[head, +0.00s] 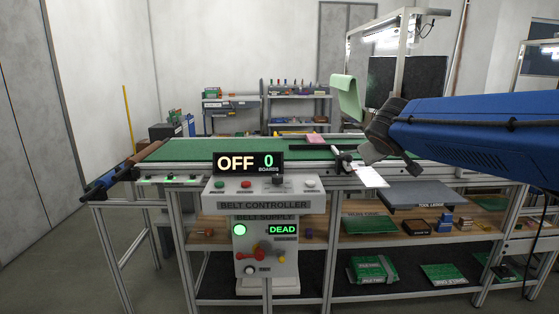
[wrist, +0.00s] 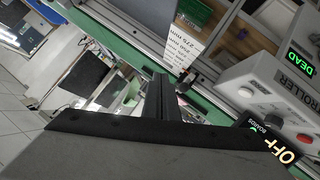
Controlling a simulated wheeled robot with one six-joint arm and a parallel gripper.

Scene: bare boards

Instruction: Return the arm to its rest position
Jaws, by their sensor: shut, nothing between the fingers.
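My blue arm (head: 480,128) reaches in from the right in the head view, above the right part of the green belt. My gripper (head: 366,154) hangs from its end, above the belt's front edge and right of the belt controller. In the wrist view my gripper (wrist: 161,88) shows as dark fingers together with nothing between them. The belt controller (head: 265,205) stands in front of the belt. Its display (head: 248,163) reads OFF and 0 boards, and its lower screen (head: 283,229) reads DEAD.
The green belt (head: 200,150) runs across the bench. A pink item (head: 316,138) lies on its far side. A white card (head: 371,176) hangs at the front edge, close below my gripper. A metal frame (head: 353,48) rises behind the arm. Shelves below hold green packs (head: 372,270).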

